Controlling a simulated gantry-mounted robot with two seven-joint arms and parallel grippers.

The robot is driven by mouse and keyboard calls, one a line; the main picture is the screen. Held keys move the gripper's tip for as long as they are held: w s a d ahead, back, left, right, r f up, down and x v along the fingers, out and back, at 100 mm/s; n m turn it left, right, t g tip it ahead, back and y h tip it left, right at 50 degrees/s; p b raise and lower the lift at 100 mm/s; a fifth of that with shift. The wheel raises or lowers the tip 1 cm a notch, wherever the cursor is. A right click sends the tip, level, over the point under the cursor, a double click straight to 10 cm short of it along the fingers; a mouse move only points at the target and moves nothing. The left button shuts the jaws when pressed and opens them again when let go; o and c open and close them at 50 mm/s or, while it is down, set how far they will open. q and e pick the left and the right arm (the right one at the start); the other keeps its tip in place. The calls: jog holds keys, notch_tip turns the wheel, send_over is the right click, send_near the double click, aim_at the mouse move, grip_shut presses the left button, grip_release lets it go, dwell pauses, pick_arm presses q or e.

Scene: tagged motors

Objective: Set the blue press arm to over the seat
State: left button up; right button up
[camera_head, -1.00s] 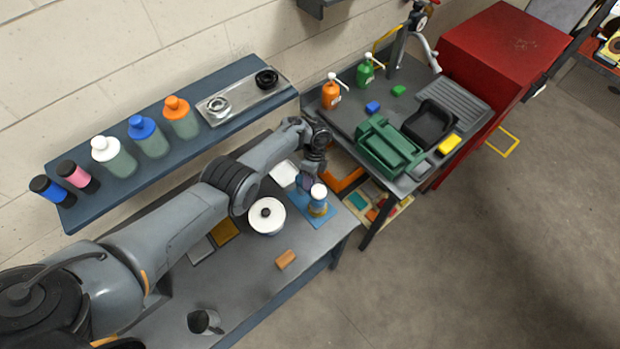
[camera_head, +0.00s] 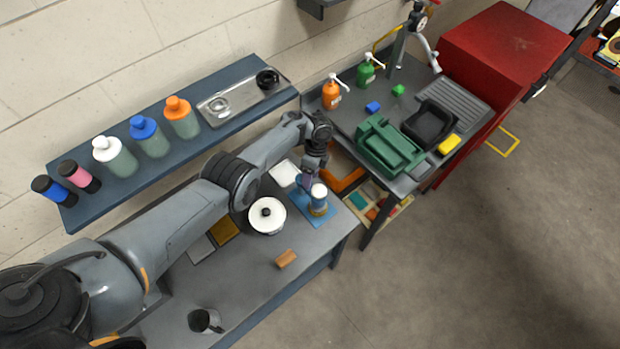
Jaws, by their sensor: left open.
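A small blue press stands at the right end of the near workbench. Its flat blue base (camera_head: 325,218) carries a tan and blue cylinder with a white top (camera_head: 318,191). My left gripper (camera_head: 308,180) is open, pointing down right at the upper left side of this cylinder. The gripper covers that side, so I cannot make out the blue press arm or its angle. I also cannot tell whether the fingers touch the press. My right gripper is not in view.
A white round pot (camera_head: 267,216) stands left of the press, with an orange block (camera_head: 286,259) in front. A dark cup (camera_head: 205,321) is at the near end. A wall shelf (camera_head: 120,190) with several bottles runs behind my arm. The sink bench (camera_head: 345,120) stands right.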

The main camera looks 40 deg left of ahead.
pick_arm(q)
jog(key=v, duration=0.9)
jog(key=shift+p, duration=0.45)
jog(key=s+a+f+n, duration=0.1)
jog(key=f, duration=0.1)
jog(key=s+a+f+n+t+y, duration=0.1)
jog(key=f+n, duration=0.1)
jog(key=s+f+n+y+p, duration=0.1)
jog(key=s+f, duration=0.1)
jog(key=f, duration=0.1)
jog(key=shift+a+t, duration=0.4)
jog(key=s+d+r+n+t+p, duration=0.1)
jog(key=s+d+r+n+t, duration=0.2)
jog(key=s, duration=0.6)
jog(key=s+d+r+n+t+p, duration=0.1)
jog(key=s+d+r+n, duration=0.15)
jog(key=s+d, duration=0.45)
jog(key=s+d+r+n+t+h, duration=0.1)
jog(key=s+r+n, duration=0.3)
jog(key=s+r, duration=0.5)
jog(key=shift+s+d+p, duration=0.35)
jog(key=shift+s+d, duration=0.1)
jog(key=shift+s, duration=0.75)
